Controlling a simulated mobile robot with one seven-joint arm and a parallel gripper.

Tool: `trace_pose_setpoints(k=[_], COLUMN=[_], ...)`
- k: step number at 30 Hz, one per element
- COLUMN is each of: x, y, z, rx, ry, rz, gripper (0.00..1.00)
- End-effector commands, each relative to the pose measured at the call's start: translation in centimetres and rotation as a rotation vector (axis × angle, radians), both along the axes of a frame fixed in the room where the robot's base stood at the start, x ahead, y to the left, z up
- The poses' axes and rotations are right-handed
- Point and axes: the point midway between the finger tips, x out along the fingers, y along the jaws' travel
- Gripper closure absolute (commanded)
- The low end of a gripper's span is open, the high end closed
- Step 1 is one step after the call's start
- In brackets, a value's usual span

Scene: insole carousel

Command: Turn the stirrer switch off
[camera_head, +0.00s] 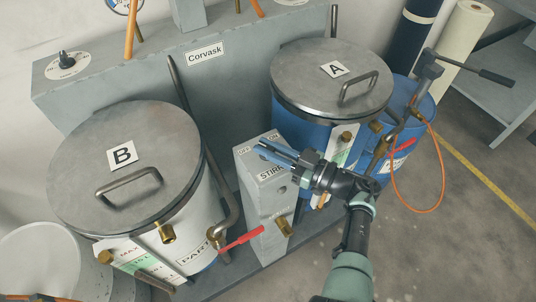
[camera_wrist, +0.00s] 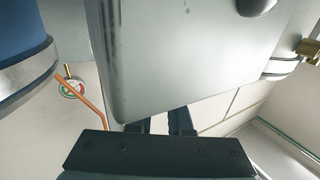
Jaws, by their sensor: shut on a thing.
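The grey stirrer box (camera_head: 262,205) stands between drum B and drum A. Its sloped top carries a STIRRER label (camera_head: 270,173) with OFF marked at the left and ON at the right. My gripper (camera_head: 258,148) comes in from the right, with its fingers across the top of the box between these marks. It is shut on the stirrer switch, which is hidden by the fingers. In the wrist view, the fingers (camera_wrist: 168,118) reach past the edge of the grey box (camera_wrist: 185,55), and their tips are hidden behind it.
Lidded drum B (camera_head: 75,165) is at the left and blue drum A (camera_head: 290,108) at the right. A red-handled valve (camera_head: 240,240) sits left of the box. The grey Corvask cabinet (camera_head: 130,95) stands behind.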

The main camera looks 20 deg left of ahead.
Motion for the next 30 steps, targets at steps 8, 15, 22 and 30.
trace_pose_setpoints(k=[8,15,22,30], x=[-0.03,-0.06,-0.03,0.00], y=[0.07,0.10,0.11,0.05], z=[-0.04,0.05,0.06,0.05], rx=[0.000,0.000,0.000,0.001], ry=[0.002,0.001,0.000,0.000], rz=[0.033,0.034,0.033,0.032], gripper=[1.00,1.00,0.53,0.53])
